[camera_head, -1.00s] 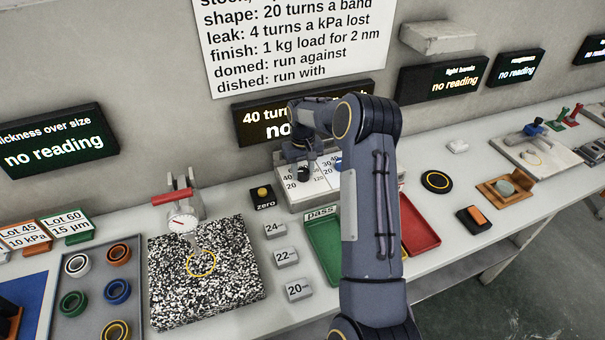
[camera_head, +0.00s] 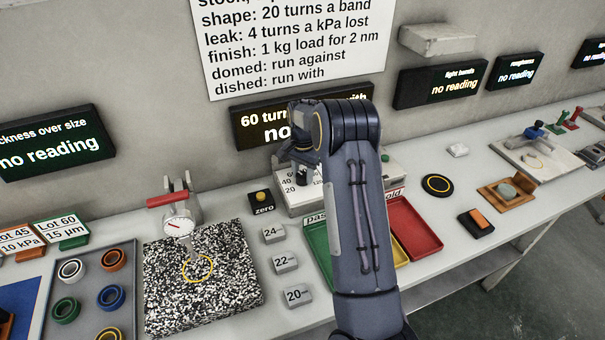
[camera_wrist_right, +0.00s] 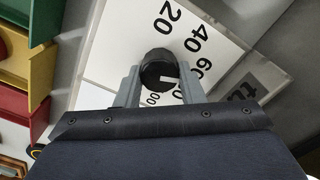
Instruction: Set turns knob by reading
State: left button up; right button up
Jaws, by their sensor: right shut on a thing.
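The black turns knob (camera_wrist_right: 158,68) is on a white dial plate (camera_wrist_right: 120,48) marked 20, 40, 60 and further numbers partly hidden. My right gripper (camera_wrist_right: 160,84) is shut on the knob, one finger on each side. A white mark shows on the knob's face. In the head view my right gripper (camera_head: 303,165) is at the white control box (camera_head: 290,202), and my forearm hides much of the box. My left gripper is not in view.
A green tray (camera_head: 318,240) and a red tray (camera_head: 415,228) lie in front of the box. The zero button (camera_head: 262,197) and weights marked 24, 22 and 20 (camera_head: 297,296) are to the left. A speckled plate (camera_head: 190,310) with a dial gauge (camera_head: 178,224) is further left.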

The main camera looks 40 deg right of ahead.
aim_at(303, 175)
jog(key=m, duration=0.4)
jog(key=shift+s+m+p, duration=0.1)
jog(key=shift+m+p, duration=0.25)
jog(key=shift+m, duration=1.75)
jog(key=o, duration=1)
notch_tip(303, 175, up, 7)
jog(key=shift+f+b, duration=0.1)
jog(key=shift+b, duration=0.2)
jog(key=shift+r, duration=0.55)
